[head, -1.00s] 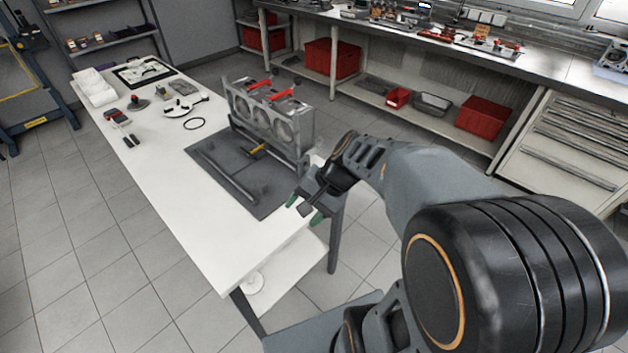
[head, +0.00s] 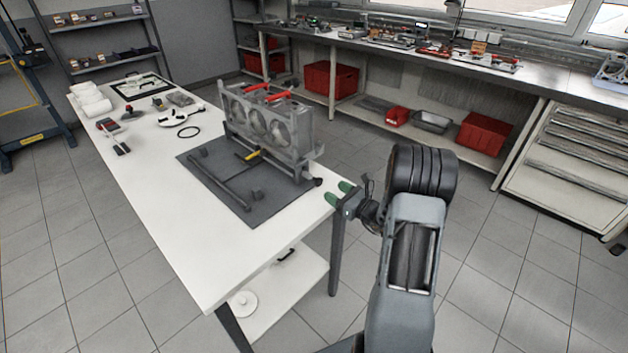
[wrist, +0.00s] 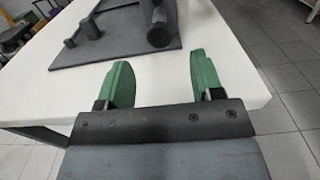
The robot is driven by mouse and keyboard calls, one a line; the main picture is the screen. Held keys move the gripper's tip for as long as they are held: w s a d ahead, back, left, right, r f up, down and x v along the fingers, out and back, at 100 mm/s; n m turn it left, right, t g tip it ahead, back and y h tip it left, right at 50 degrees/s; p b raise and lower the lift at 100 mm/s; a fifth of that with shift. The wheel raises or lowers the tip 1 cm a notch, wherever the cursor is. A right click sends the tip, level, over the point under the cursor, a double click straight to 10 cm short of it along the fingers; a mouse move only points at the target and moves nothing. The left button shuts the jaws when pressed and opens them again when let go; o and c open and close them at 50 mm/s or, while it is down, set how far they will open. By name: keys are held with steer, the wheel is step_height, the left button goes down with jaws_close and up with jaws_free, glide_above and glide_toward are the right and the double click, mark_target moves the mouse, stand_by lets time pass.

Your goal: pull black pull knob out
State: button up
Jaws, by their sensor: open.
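The black pull knob (head: 318,182) sits at the near right end of the grey engine fixture (head: 285,160), close to the table's right edge. A round dark knob-like end (wrist: 160,36) shows in the wrist view, above and between my fingertips. My gripper (head: 336,193) is open and empty, with green fingers directed toward the knob from the right. In the wrist view my gripper (wrist: 160,72) has its two green fingers spread apart over the white tabletop, with a gap between them and the knob.
The fixture stands on a dark mat (head: 238,198) on the white table (head: 225,265). A lower shelf holds a white disc (head: 243,304). Open floor lies to the right, before a workbench (head: 500,75) with red bins.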

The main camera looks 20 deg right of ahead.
mark_target(320, 182)
steer(key=x, duration=1)
steer(key=shift+a+p, duration=0.1)
steer(key=shift+p, duration=0.2)
steer(key=shift+c, duration=0.2)
